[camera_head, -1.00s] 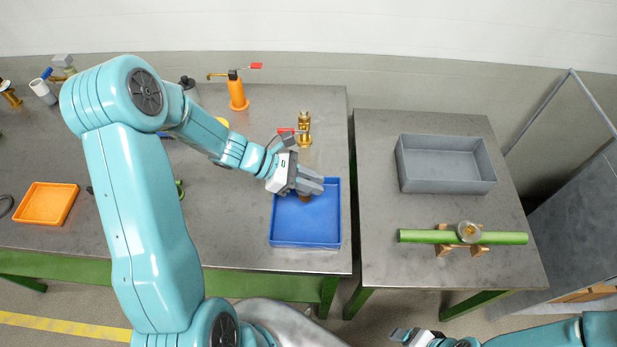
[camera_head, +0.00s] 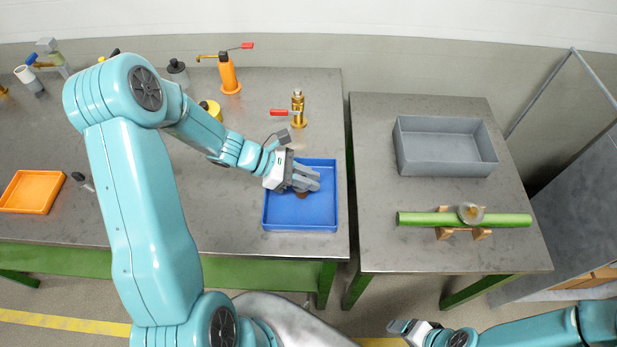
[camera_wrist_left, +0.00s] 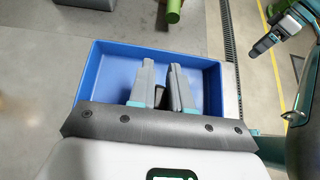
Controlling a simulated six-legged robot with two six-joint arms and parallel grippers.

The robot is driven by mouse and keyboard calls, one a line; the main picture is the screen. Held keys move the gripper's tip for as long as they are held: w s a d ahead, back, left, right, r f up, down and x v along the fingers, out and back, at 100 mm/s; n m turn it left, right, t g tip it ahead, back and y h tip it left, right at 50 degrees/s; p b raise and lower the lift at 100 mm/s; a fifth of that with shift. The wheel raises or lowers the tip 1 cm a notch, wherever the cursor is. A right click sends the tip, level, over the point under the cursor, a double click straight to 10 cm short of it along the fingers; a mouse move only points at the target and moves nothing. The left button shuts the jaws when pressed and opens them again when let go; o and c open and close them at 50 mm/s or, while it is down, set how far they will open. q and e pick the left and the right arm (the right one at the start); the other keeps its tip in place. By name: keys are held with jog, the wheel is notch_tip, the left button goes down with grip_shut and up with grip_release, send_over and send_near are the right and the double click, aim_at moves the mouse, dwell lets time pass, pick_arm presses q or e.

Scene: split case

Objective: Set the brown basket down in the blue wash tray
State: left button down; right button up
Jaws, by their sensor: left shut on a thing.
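The blue wash tray (camera_head: 300,222) lies on the left metal bench near its right edge. My left gripper (camera_head: 309,184) is over the tray, shut on the brown basket (camera_head: 302,194). Only a small brown bit of the basket shows below the fingers; the rest is hidden. In the left wrist view the two fingers (camera_wrist_left: 162,90) point into the blue tray (camera_wrist_left: 105,75), with a dark piece between them. I cannot tell whether the basket touches the tray floor. My right gripper (camera_head: 404,329) is at the bottom edge, away from the benches; its jaw opening is unclear.
A brass valve with a red lever (camera_head: 298,110) stands just behind the tray. A grey bin (camera_head: 445,168) and a green tube (camera_head: 420,219) on wooden rests are on the right bench.

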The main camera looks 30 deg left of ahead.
pick_arm(q)
jog(key=shift+s+d, duration=0.15)
jog(key=shift+f+b, duration=0.4)
jog(key=shift+f, duration=0.2)
jog(key=c, duration=1)
grip_release()
